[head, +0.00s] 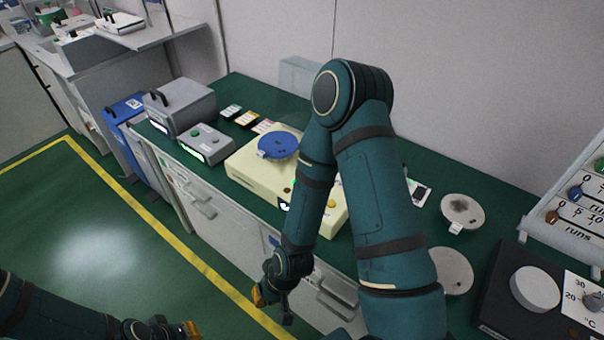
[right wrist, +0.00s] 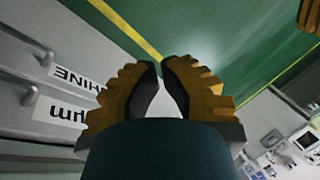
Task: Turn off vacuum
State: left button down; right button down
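No vacuum is plainly marked in the head view. A cream machine (head: 252,178) with a blue disc (head: 278,145) is partly hidden by my right arm. My right gripper (head: 272,297) is empty, low in front of the bench drawers. In the right wrist view its fingertips (right wrist: 160,63) nearly meet. My left gripper (head: 185,330) is at the bottom edge, partly cut off.
Drawer labels show upside down in the right wrist view; one (right wrist: 62,112) seems to end in "um". Round grey plates (head: 461,210) and a black dial unit (head: 515,285) occupy the bench's right side. The green floor (head: 95,240) is clear at left.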

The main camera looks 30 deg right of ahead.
jog(key=shift+s, duration=0.1)
jog(key=w+d+r+n+p, duration=0.1)
jog(key=w+d+r+n, duration=0.15)
jog(key=w+r, duration=0.3)
jog(key=w+d+r+n, duration=0.2)
jog(key=w+d+r, duration=0.25)
jog(key=w, duration=0.25)
jog(key=w+d+r+n+h, duration=0.1)
jog(key=w+d+r+h, duration=0.1)
jog(key=d+r, duration=0.5)
jog(key=w+d+r+g+h, duration=0.1)
jog(key=w+d+r+h, duration=0.2)
jog(key=d+r, duration=0.4)
notch_tip(320, 180, up, 4)
jog(key=shift+w+d+f+n+p, duration=0.2)
jog(key=shift+n+p, duration=0.15)
jog(key=shift+p, duration=0.1)
jog(key=f+b, duration=0.1)
jog(key=f, duration=0.3)
jog(key=d+f+b, duration=0.1)
jog(key=f, duration=0.4)
jog(key=f+b, duration=0.1)
jog(key=f, duration=0.4)
jog(key=shift+w+d, duration=0.25)
jog(key=shift+w, duration=0.05)
